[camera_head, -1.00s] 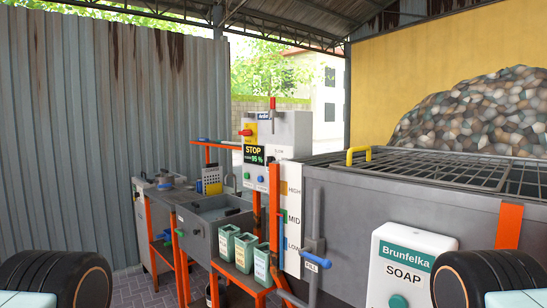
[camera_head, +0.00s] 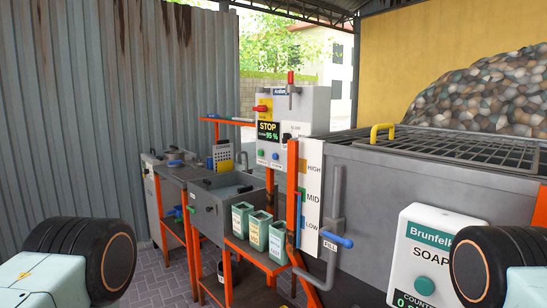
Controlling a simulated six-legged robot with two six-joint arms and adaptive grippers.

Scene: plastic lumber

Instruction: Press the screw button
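A white control box (camera_head: 320,103) stands in the middle of the view on an orange frame. Its front has a screen reading STOP and 95 % (camera_head: 268,131). A red knob on a yellow plate (camera_head: 262,108) sits above the screen. A small green button (camera_head: 261,153) and a blue button (camera_head: 275,156) sit below it. Their labels are too small to read, so I cannot tell which one is the screw button. Neither gripper is in view, and nothing of mine touches the box.
A grey sink bench (camera_head: 222,190) is left of the box, with several pale green containers (camera_head: 277,238) in front. A blue-handled FILL pipe (camera_head: 336,239) and a white soap dispenser (camera_head: 432,255) are at right. A meshed grey tank (camera_head: 450,175) fills the right. Paved floor (camera_head: 172,285) shows lower left.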

